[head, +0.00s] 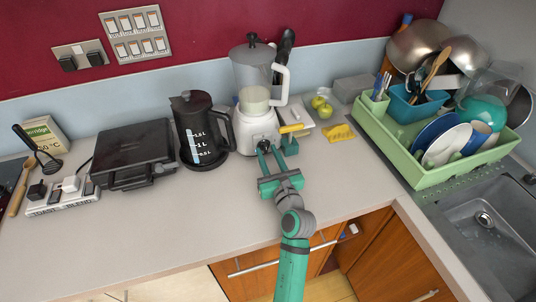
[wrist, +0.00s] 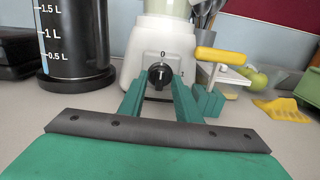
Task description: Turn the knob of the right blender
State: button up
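The blender has a white base (head: 258,131) and a clear jug (head: 252,77) with pale contents and a black lid. It stands upright at the back of the counter, right of a black jug. Its dark round knob (wrist: 160,76) is on the front of the base, with a "0" mark above it in the wrist view. My gripper (wrist: 157,85) is open in front of the base, its two green fingers apart to either side of the knob. Contact with the knob cannot be told. In the head view my gripper (head: 269,149) hides the knob's area.
A black jug (head: 195,130) with litre marks and a black appliance (head: 134,155) stand left. A yellow-handled tool (wrist: 220,54) with a green block (wrist: 208,101) is close right of my fingers.

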jog(key=shift+s+d, duration=0.1)
jog(key=shift+s, duration=0.1)
jog(key=shift+s+d, duration=0.2)
jog(key=shift+s, duration=0.5)
jog(key=shift+s, duration=0.1)
jog(key=shift+v, duration=2.95)
